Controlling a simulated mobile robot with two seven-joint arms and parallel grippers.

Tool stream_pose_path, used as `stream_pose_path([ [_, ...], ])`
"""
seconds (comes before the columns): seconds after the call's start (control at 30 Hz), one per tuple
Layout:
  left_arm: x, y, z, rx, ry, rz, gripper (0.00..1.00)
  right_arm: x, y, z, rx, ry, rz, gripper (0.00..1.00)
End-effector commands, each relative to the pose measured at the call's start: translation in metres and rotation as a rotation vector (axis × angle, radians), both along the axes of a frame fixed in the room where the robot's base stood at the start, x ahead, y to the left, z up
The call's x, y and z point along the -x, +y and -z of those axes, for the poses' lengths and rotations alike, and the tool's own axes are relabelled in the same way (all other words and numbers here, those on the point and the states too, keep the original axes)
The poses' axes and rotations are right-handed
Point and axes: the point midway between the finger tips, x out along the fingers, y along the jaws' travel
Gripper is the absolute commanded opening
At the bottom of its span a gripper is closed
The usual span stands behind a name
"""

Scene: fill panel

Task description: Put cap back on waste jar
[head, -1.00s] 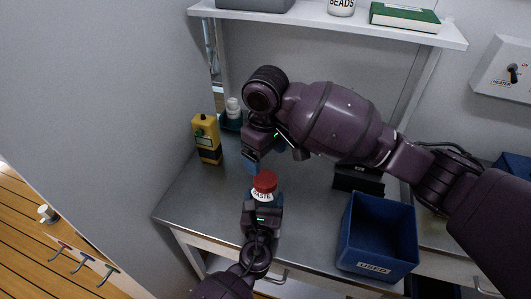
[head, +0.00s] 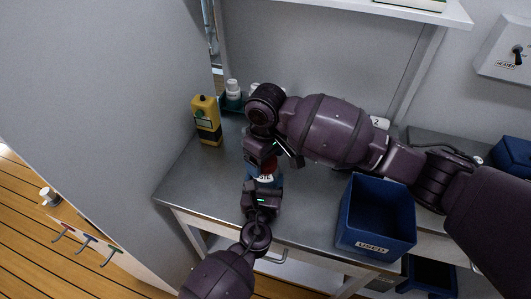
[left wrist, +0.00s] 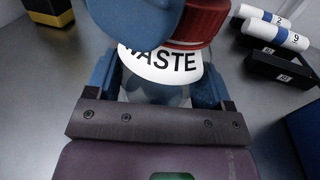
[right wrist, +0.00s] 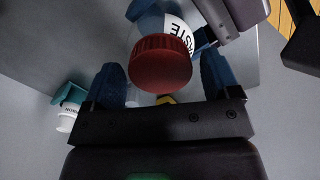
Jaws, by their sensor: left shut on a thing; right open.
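The waste jar has a white WASTE label and a red cap (head: 267,169) on its top. In the left wrist view the jar (left wrist: 160,62) stands between my left fingers, and the red cap (left wrist: 203,20) shows above the label. My left gripper (head: 262,188) is shut on the jar from the front. My right gripper (head: 268,156) is open at the cap, coming from behind and above. In the right wrist view the cap (right wrist: 160,63) lies between its open fingers, with the jar (right wrist: 172,20) beyond. I cannot tell how tightly the cap sits.
A blue USED bin (head: 372,243) stands right of the jar. A yellow device (head: 207,122) and a white-capped bottle (head: 233,92) stand at the back left. White rolls (left wrist: 277,33) lie on a black stand. The bench's front left is clear.

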Motion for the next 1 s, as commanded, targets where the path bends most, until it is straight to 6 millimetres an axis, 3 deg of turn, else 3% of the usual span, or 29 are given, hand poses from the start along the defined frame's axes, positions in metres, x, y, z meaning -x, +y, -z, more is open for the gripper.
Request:
stream_pose_path([
  [0.17,0.0001,0.0002,0.0004,-0.001,0.001,0.000,0.09,0.0002,0.0001,0.0000,0.000,0.000,0.000,0.82],
  [0.5,0.0001,0.0002,0.0004,-0.001,0.001,0.000,0.09,0.0002,0.0001,-0.0002,-0.001,0.001,0.000,0.32],
  [0.77,0.0001,0.0001,0.0004,-0.001,0.001,0.000,0.09,0.0002,0.0002,-0.0002,-0.001,0.001,0.007,0.32],
  [0.8,0.0001,0.0001,0.0004,-0.001,0.001,0.000,0.09,0.0002,0.0001,-0.0002,-0.001,0.001,0.007,0.66],
  [0.93,0.0001,0.0001,0.0004,-0.001,0.001,0.000,0.09,0.0002,0.0001,-0.0002,-0.001,0.001,0.007,0.86],
  [1.0,0.0001,0.0001,0.0004,-0.001,0.001,0.000,0.09,0.0002,0.0001,-0.0003,-0.001,0.001,0.007,0.90],
])
